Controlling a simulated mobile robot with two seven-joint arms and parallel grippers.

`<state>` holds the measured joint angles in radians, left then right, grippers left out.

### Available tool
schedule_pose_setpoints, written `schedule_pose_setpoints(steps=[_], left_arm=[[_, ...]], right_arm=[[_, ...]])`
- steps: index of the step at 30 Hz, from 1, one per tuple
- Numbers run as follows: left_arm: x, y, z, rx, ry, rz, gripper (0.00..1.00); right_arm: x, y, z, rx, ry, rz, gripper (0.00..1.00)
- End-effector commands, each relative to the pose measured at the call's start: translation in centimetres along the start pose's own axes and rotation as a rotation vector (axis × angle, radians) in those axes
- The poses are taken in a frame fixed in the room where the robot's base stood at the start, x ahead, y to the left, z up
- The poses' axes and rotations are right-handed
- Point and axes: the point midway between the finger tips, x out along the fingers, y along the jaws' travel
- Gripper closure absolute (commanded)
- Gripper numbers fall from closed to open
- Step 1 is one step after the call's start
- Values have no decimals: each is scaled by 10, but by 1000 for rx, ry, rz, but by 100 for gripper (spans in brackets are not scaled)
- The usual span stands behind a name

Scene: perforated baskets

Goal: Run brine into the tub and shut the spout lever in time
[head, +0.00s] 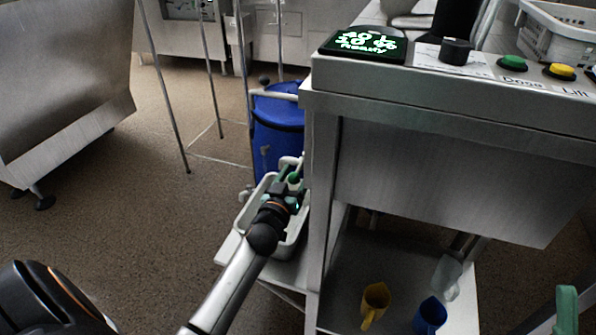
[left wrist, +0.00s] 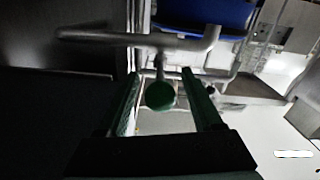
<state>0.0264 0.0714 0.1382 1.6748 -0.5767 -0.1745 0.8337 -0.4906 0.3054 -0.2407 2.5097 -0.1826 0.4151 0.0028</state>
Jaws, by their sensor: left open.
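The blue barrel (head: 275,135) stands behind the steel table, with a pale tub (head: 248,215) below and in front of it. My left gripper (head: 290,180) is over the tub, beside the barrel. In the left wrist view, a metal spout pipe (left wrist: 125,39) runs across below the blue barrel (left wrist: 205,14). A lever with a round green knob (left wrist: 160,95) points toward me. My left gripper (left wrist: 170,80) is open, its two green fingers on either side of the knob with gaps. The tub's contents and any flow are hidden. A green finger, apparently of my right gripper (head: 567,310), shows at the lower right edge.
A steel table carries a lit display (head: 364,45), a black dial (head: 455,51), a green button (head: 512,63) and a yellow button (head: 560,71). A yellow jug (head: 375,300), blue jug (head: 430,316) and clear jug (head: 446,277) stand on its lower shelf.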

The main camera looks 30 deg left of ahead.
Motion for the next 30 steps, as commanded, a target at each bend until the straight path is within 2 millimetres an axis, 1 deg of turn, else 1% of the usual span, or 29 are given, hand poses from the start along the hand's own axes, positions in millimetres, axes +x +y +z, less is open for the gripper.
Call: schedule_pose_setpoints(steps=[4,22,30], left_arm=[[0,0,0,0,0,0,33],[0,0,0,0,1,0,100],[0,0,0,0,1,0,100]], right_arm=[[0,0,0,0,0,-3,50],[0,0,0,-2,1,-4,50],[0,0,0,-2,2,1,50]])
